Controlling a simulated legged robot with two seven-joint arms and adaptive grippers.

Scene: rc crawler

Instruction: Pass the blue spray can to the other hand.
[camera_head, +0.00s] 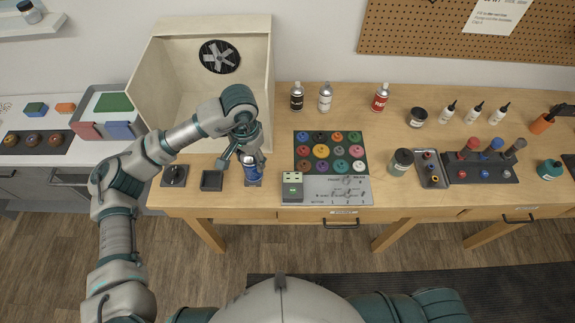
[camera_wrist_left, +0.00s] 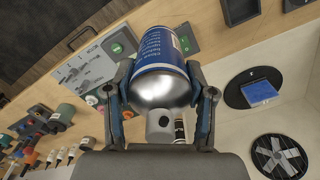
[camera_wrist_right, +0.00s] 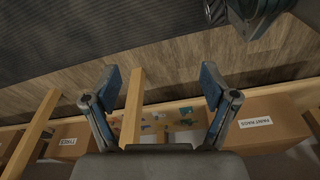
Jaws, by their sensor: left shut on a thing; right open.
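The blue spray can (camera_head: 252,171) is near the front edge of the table, left of the middle. My left gripper (camera_head: 246,158) is shut on it from above and behind. In the left wrist view the can (camera_wrist_left: 162,58) lies between the two fingers (camera_wrist_left: 160,105), its blue label with white print and its silver end showing. I cannot tell whether the can touches the surface under it. My right gripper (camera_wrist_right: 160,85) shows only in its own wrist view. It is open and empty, with floor, table legs and boxes beyond its fingers.
A pale spray booth (camera_head: 160,75) with a fan stands behind my left arm. Right of the can are a grey control box (camera_head: 292,188) and a dark mat of several colored paint pots (camera_head: 299,168). Other cans (camera_head: 381,97) stand at the back. Floor in front is open.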

